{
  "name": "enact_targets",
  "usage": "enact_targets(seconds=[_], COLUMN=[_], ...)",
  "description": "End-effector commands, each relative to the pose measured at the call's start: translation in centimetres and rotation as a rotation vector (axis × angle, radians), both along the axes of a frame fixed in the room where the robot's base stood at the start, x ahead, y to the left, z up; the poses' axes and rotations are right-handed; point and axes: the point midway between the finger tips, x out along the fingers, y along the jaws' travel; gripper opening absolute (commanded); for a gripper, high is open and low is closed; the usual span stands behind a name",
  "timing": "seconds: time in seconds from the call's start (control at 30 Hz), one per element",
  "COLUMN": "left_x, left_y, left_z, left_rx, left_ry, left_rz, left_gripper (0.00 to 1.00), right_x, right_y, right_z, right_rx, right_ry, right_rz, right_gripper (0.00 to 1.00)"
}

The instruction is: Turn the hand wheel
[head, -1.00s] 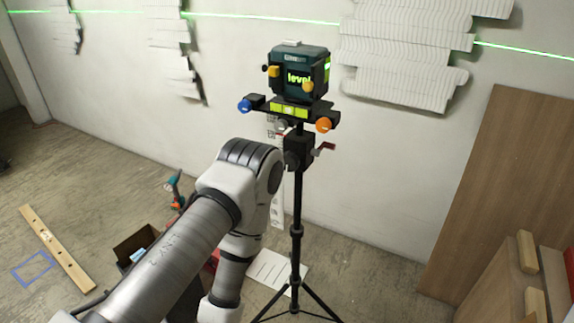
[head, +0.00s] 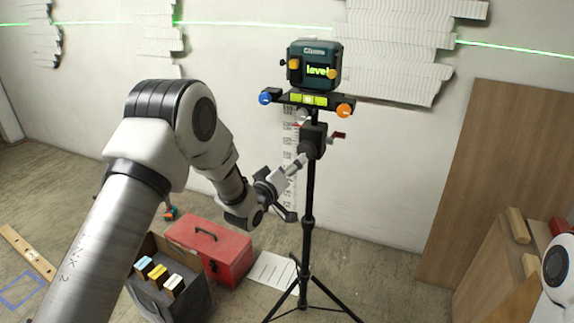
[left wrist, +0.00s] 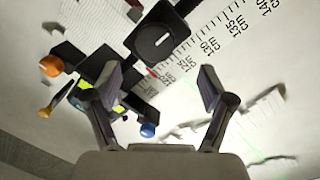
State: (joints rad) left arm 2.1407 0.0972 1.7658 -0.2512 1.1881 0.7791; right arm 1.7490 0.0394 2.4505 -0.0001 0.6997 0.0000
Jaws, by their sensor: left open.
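A dark tripod head (head: 313,140) carries a small crank with a red grip (head: 338,135) on its right. Above it a plate has a blue knob (head: 265,97) and an orange knob (head: 344,110), under a boxy laser level (head: 314,66). I cannot tell for certain which is the hand wheel. My left gripper (head: 283,188) is low and left of the tripod head, partly hidden by its own wrist. In the left wrist view its spread, empty fingers (left wrist: 160,86) face a dark block with a round disc (left wrist: 154,42), the orange knob (left wrist: 52,67) and the blue knob (left wrist: 148,130).
A black tripod (head: 309,225) stands before the wall. A red toolbox (head: 225,248) and an open dark box (head: 190,302) lie on the floor at left. A wooden panel (head: 500,170) leans at right. My right arm shows at the right edge.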

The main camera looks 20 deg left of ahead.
Motion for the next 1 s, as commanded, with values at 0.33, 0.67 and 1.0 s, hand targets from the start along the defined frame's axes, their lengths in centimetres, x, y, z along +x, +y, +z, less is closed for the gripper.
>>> enact_targets(seconds=[0.33, 0.67, 1.0], left_x=[4.7, 7.8, 7.7], left_y=[-0.7, -1.2, -1.2], left_z=[1.1, 0.9, 0.9], left_rx=[0.002, 0.002, 0.002], left_ry=[-0.014, -0.01, -0.01], left_rz=[0.002, 0.002, 0.002], left_gripper=[0.82, 0.82, 0.22], right_x=[0.1, 0.1, 0.1], right_y=[0.0, 0.0, 0.0], right_z=[0.5, 0.7, 0.7], right_rx=[0.0, 0.0, 0.0], right_ry=[-0.002, -0.002, -0.002], right_rz=[-0.001, -0.001, -0.001], right_gripper=[0.4, 0.4, 0.4])
